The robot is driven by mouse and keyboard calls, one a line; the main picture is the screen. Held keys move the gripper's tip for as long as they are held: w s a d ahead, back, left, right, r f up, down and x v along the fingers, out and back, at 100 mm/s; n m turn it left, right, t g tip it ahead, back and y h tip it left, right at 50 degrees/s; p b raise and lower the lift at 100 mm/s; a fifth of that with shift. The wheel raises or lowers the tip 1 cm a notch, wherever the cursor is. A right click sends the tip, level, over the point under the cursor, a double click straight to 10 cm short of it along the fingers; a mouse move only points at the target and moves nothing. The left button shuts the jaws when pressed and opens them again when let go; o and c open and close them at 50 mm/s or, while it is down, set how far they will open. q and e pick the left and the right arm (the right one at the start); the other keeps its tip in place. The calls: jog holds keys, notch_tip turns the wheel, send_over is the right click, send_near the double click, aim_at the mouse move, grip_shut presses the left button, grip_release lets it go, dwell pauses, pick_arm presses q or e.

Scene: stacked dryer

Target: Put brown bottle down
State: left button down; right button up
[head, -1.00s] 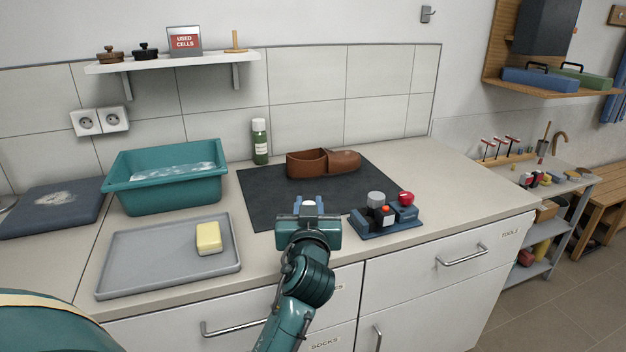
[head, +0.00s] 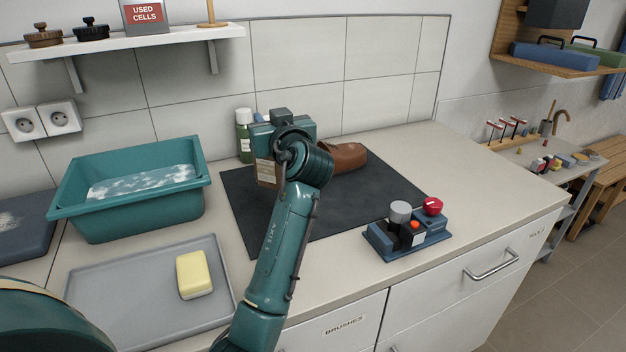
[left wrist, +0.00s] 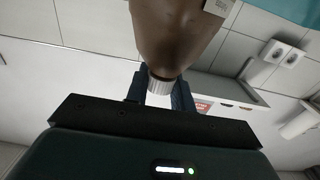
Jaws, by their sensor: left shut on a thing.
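My left gripper (head: 268,127) is over the dark mat (head: 245,207), shut on the brown bottle (head: 266,173). The bottle hangs below it, looks about upright, and has a pale label; the gripper and arm hide much of it. I cannot tell whether its base touches the mat. In the left wrist view, the brown bottle (left wrist: 172,30) appears upside down, with its white ribbed cap (left wrist: 160,85) between the blue fingers of the left gripper (left wrist: 160,94). My right gripper is not in view.
A brown shoe (head: 348,156) lies right of the bottle, partly behind my arm. A green bottle (head: 244,142) stands at the wall. A teal basin (head: 120,215), a grey tray (head: 110,282) with yellow soap (head: 194,274), and a blue fixture (head: 385,244) surround the mat.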

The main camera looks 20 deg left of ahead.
aim_at(272, 164)
pick_arm(q)
jog(key=shift+w+a, duration=0.1)
jog(key=shift+a, duration=0.1)
notch_tip(272, 164, down, 10)
jog(key=shift+r+p, duration=0.2)
jog(key=shift+p, duration=0.1)
jog(key=c, duration=1.6)
grip_release()
jog(key=shift+f+b, duration=0.2)
jog(key=shift+b, duration=0.1)
jog(key=shift+c, duration=0.2)
jog(key=o, duration=0.5)
jog(key=shift+r, duration=0.1)
jog(key=shift+c, duration=0.2)
